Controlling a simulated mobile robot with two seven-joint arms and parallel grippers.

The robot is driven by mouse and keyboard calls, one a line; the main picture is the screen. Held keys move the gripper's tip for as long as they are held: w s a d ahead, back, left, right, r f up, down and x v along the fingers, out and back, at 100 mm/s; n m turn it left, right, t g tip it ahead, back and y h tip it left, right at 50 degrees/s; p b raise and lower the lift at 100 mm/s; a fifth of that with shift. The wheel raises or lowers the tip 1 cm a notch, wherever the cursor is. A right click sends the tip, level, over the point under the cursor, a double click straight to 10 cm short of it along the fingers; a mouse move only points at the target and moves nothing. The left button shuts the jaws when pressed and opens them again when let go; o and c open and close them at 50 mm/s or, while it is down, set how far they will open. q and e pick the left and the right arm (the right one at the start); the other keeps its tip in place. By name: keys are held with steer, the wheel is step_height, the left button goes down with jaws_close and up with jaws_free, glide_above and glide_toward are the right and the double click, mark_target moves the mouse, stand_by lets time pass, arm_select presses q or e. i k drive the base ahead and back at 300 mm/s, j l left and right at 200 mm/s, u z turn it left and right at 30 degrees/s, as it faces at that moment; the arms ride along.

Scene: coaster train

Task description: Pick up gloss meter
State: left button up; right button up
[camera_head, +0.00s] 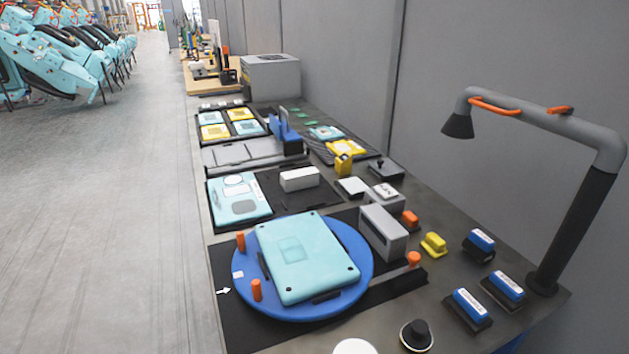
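No label for a gloss meter can be read, so I cannot tell which item it is. Box-shaped candidates on the bench are a grey box (383,232) with a dark front panel, right behind the blue turntable, and a smaller white box (299,178) on a black mat. A small yellow device (343,163) stands farther back. A grey block with a white top (385,196) lies between them. Neither of my grippers is in view.
A light-blue panel (305,258) rests on the round blue turntable (243,291) with orange posts around it. A grey lamp arm (540,115) rises at the right. Blue-and-white blocks (468,303) stand at front right. Open floor (110,200) lies left.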

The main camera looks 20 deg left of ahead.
mark_target(303, 178)
steer(key=k+j+z, duration=0.1)
steer(key=j+z, duration=0.2)
steer(key=z, duration=0.15)
steer(key=k+j+z, duration=0.1)
steer(key=j+z, duration=0.3)
steer(key=k+j+z, duration=0.15)
steer(key=z, duration=0.3)
steer(key=k+j+z, duration=0.15)
steer(key=z, duration=0.25)
steer(key=k+j+z, duration=0.1)
steer(key=z, duration=0.35)
steer(key=k+j+z, duration=0.15)
steer(key=z, duration=0.3)
steer(key=k+j+z, duration=0.1)
steer(key=z, duration=0.35)
steer(key=k+z, duration=0.15)
steer(key=z, duration=0.25)
steer(key=k+j+z, duration=0.25)
steer(key=k+z, duration=0.25)
steer(key=k, duration=0.15)
steer(key=k+z, duration=0.45)
steer(key=k, duration=0.2)
